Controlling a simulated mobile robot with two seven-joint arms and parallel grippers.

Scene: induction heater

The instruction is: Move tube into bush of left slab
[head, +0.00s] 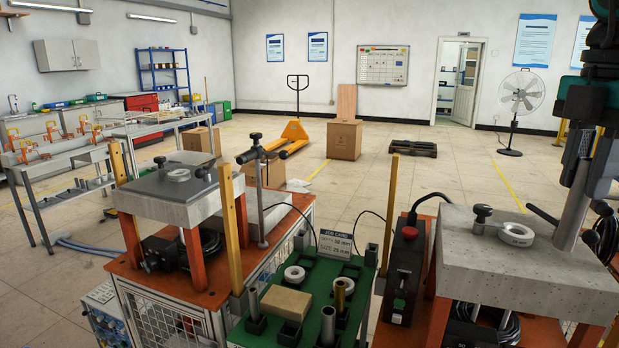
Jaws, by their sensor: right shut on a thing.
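My right gripper (585,160) comes down from the top right, shut on a grey metal tube (574,210) that hangs nearly upright, slightly tilted. The tube's lower end shows against the right slab (470,262), to the right of that slab's white bush (516,235); I cannot tell if it touches the slab. The left slab (140,201) is a grey block on orange legs, with a pale ring-shaped bush (178,175) on top. The tube is far to the right of this bush. My left gripper is not in view.
A green board (268,330) between the slabs carries a tan block (286,302), white rings (294,273), short upright tubes (328,325) and a job card (335,243). Yellow posts (229,215) and a clamp stand (259,185) rise beside the left slab. A control box (403,275) stands left of the right slab.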

